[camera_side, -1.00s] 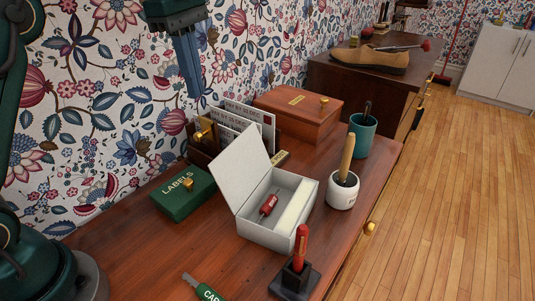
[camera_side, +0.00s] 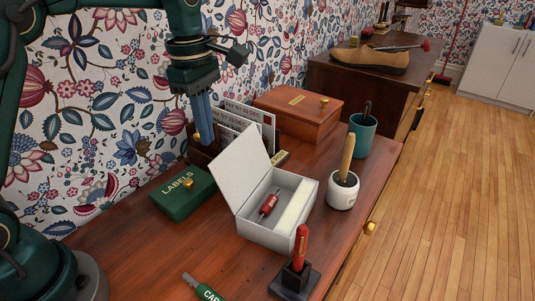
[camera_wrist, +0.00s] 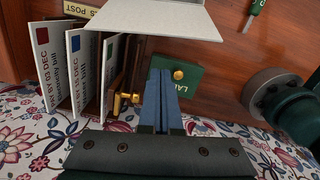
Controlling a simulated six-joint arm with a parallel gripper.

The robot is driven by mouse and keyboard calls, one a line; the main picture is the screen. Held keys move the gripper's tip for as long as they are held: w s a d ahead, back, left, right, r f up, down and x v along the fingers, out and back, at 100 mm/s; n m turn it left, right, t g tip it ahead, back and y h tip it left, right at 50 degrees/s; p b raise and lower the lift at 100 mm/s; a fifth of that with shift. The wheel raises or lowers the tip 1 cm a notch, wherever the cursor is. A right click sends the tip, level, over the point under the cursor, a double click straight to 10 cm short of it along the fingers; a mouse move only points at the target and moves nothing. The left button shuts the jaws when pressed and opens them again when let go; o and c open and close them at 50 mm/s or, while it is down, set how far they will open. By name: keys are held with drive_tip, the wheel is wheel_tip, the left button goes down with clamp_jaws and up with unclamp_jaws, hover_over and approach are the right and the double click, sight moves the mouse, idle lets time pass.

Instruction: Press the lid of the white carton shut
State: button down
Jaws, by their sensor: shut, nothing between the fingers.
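The white carton (camera_side: 262,235) stands on the wooden desk with its lid (camera_side: 240,182) raised and tilted back toward the wall side. Inside it lie a small red item (camera_side: 269,203) and a cream-coloured block (camera_side: 291,209). The lid also shows at the top of the wrist view (camera_wrist: 155,17). My gripper (camera_side: 206,142) is shut and empty, pointing down behind the lid, beside the letter rack. In the wrist view its blue fingers (camera_wrist: 161,76) are together, apart from the lid.
A green LABELS box (camera_side: 183,194) sits left of the carton. A letter rack with envelopes (camera_side: 245,120) and a brown wooden box (camera_side: 297,112) stand behind. A white pot (camera_side: 343,190), a teal cup (camera_side: 361,136) and a red pen in a black stand (camera_side: 296,277) are around it.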

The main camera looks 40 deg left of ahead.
sight(235, 153)
drive_tip(key=shift+w+d+f, duration=0.1)
drive_tip(key=shift+d+f, duration=0.05)
drive_tip(key=shift+d, duration=0.5)
drive_tip(key=shift+w+d+f, duration=0.15)
drive_tip(key=shift+d+f, duration=0.05)
drive_tip(key=shift+d, duration=0.4)
drive_tip(key=shift+w+d+f, duration=0.1)
drive_tip(key=shift+d+f, duration=0.05)
drive_tip(key=shift+d, duration=0.5)
drive_tip(key=shift+d, duration=0.15)
drive_tip(key=shift+w+d+r, duration=0.15)
drive_tip(key=shift+d+r, duration=0.2)
drive_tip(key=shift+d, duration=0.4)
drive_tip(key=shift+w+d+f, duration=0.3)
drive_tip(key=shift+d+f, duration=0.15)
drive_tip(key=shift+d, duration=1.45)
drive_tip(key=shift+w+d+f, duration=0.35)
drive_tip(key=shift+d+f, duration=0.15)
drive_tip(key=shift+d, duration=1.4)
drive_tip(key=shift+w+d+f, duration=0.3)
drive_tip(key=shift+d+f, duration=0.15)
drive_tip(key=shift+d, duration=1.45)
